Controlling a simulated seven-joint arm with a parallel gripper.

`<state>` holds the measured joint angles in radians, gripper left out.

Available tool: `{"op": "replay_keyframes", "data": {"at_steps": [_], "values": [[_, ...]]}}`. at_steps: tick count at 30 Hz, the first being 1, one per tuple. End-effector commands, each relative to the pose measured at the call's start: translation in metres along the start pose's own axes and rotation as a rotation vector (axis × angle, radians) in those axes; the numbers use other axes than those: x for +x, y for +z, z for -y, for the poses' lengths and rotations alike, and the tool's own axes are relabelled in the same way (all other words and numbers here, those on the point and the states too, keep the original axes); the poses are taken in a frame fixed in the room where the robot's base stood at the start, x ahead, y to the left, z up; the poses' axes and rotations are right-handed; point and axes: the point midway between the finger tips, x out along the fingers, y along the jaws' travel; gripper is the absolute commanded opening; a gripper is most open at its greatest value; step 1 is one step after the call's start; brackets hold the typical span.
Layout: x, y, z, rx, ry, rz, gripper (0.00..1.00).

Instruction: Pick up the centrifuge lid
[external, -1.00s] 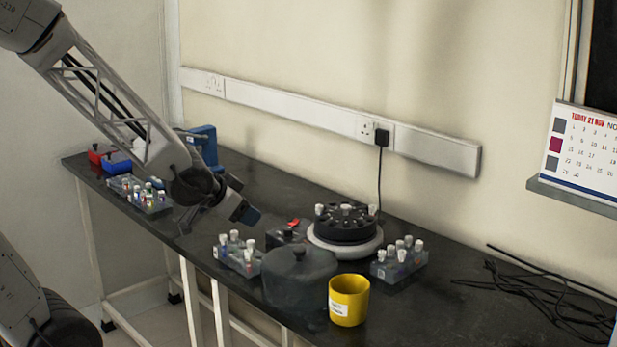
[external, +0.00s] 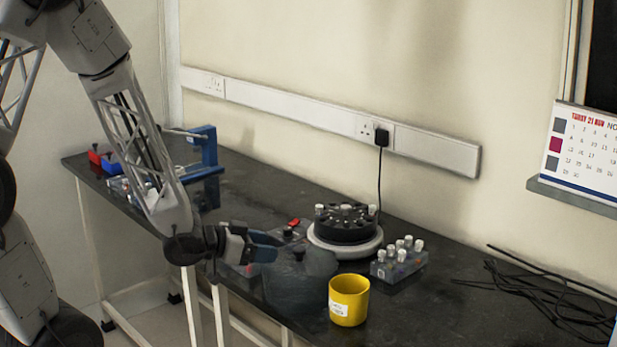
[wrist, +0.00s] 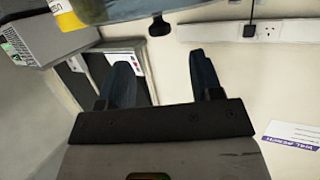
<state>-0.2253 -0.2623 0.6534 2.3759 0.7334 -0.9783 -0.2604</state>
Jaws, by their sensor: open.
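The centrifuge lid (external: 302,288) is a dark grey dome with a small knob on top. It sits on the black bench in front of the centrifuge (external: 345,232), whose rotor is uncovered. My gripper (external: 268,246) is open, just left of the lid's knob and at about its height, pointing right. In the wrist view the scene appears upside down. The lid (wrist: 130,10) is at the top edge with its black knob (wrist: 159,26) hanging down. My two dark blue fingers (wrist: 161,62) are spread, and the knob lies beyond their tips, roughly in line with the gap.
A yellow cup (external: 349,301) stands close to the lid's right. A tube rack (external: 398,262) is right of the centrifuge. Another rack (external: 240,270) is partly hidden behind my gripper. Black cables (external: 540,295) lie at the right; a blue vise-like tool (external: 205,150) stands at the back left.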

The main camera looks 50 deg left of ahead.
Motion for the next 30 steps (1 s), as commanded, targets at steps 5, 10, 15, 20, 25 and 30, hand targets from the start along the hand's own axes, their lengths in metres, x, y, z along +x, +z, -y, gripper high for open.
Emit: {"op": "replay_keyframes", "data": {"at_steps": [5,10,15,20,25,30], "values": [[0.0,0.0,0.0,0.0,-0.001,0.001,0.59],[0.007,0.0,0.0,0.0,0.0,0.001,0.59],[0.019,0.0,0.0,0.001,0.0,0.001,0.59],[0.026,0.0,0.0,0.001,-0.001,0.001,0.59],[0.026,-0.001,0.0,0.001,-0.001,0.001,0.59],[0.027,-0.001,0.0,0.001,-0.001,0.001,0.59]]}}
